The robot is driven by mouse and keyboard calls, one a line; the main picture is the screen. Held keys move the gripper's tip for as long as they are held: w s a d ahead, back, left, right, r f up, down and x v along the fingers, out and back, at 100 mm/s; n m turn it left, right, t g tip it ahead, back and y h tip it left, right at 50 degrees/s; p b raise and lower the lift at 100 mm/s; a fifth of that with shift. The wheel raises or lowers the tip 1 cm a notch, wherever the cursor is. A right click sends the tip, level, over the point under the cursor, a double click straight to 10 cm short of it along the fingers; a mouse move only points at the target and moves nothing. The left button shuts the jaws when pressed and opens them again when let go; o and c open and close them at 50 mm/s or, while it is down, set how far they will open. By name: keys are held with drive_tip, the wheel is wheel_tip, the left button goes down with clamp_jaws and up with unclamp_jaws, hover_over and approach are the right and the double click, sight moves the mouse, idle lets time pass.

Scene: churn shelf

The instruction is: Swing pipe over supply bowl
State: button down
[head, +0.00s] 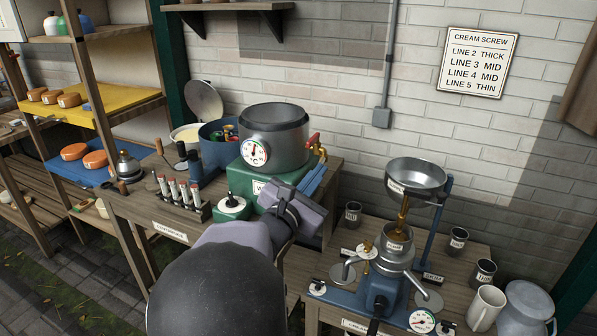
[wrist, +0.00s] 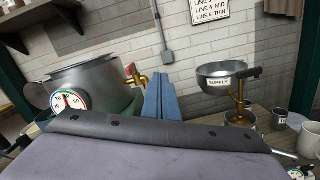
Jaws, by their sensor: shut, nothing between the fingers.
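The supply bowl (head: 424,181) is a wide metal bowl on a brass stem above the blue separator at right. In the wrist view its SUPPLY label (wrist: 219,82) faces me. A short brass pipe with a red handle (head: 320,149) sticks out of the right side of the big metal pot (head: 274,138). It also shows in the wrist view (wrist: 137,81), left of my fingers. It points toward the right, well short of the bowl. My gripper (head: 319,171) has blue fingers, shut and empty, just below and in front of the pipe; I cannot tell if they touch it.
The pot stands on a green base with a dial (head: 254,152). A rack of vials (head: 181,192) and a blue tub (head: 214,140) are to its left. Dark cups (head: 353,213) and a white mug (head: 486,308) stand around the separator. A gap separates the pot and bowl.

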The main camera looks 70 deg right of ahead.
drive_tip(key=s+d+r+m+g+y+p, duration=0.25)
drive_tip(key=r+m+g+p, duration=0.2)
drive_tip(key=m, duration=0.55)
drive_tip(key=s+d+r+m+g+y+p, duration=0.15)
drive_tip(key=r+m+g+y+p, duration=0.35)
drive_tip(key=m, duration=0.5)
drive_tip(key=w+a+m+t+y+p, duration=0.3)
drive_tip(key=w+a+m+y+p, duration=0.15)
drive_tip(key=w, duration=0.35)
drive_tip(key=w+a+m+t+y+p, duration=0.35)
drive_tip(key=w+m, duration=0.25)
drive_tip(key=w, duration=0.2)
drive_tip(key=s+d+r+p+x, duration=0.1)
drive_tip(key=s+p+x, duration=0.1)
drive_tip(key=x, duration=1.1)
drive_tip(key=shift+s+h+p, duration=0.2)
drive_tip(key=shift+h+p, duration=0.25)
drive_tip(key=shift+p, duration=0.2)
drive_tip(key=shift+s+d, duration=0.15)
